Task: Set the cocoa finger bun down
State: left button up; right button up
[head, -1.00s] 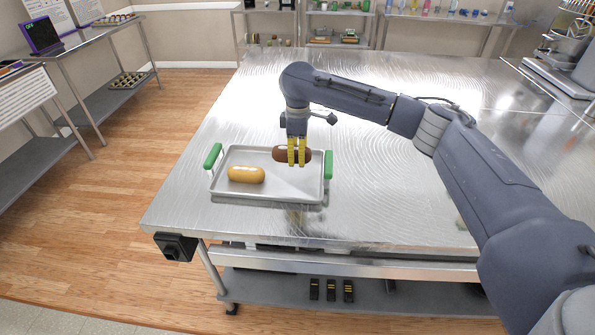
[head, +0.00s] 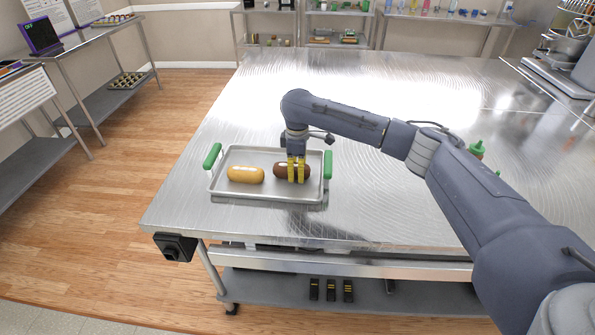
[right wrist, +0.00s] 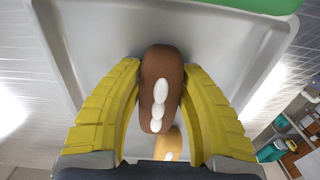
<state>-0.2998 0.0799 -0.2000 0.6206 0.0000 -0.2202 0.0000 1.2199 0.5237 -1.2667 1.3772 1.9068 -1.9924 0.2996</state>
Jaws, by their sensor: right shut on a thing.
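The dark brown cocoa finger bun (head: 280,170) is in the right half of a grey metal tray with green handles (head: 240,197). It looks down at the tray floor, though I cannot tell whether it touches. My right gripper (head: 296,181) is shut on it, with its yellow fingers on either side. In the right wrist view the brown bun (right wrist: 162,85), with white icing on top, lies between the fingers (right wrist: 160,105). A golden finger bun (head: 245,174) lies in the tray to its left. My left gripper is not in view.
The tray sits near the front left of a large shiny metal table (head: 400,215). Bare table lies around it. A green-capped bottle (head: 478,150) stands at the right, partly behind my arm. Shelves stand at the back and left.

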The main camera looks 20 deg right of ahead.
jog(key=shift+f, duration=0.15)
jog(key=o, duration=1.1)
notch_tip(320, 180, up, 12)
jog(key=shift+r, duration=0.15)
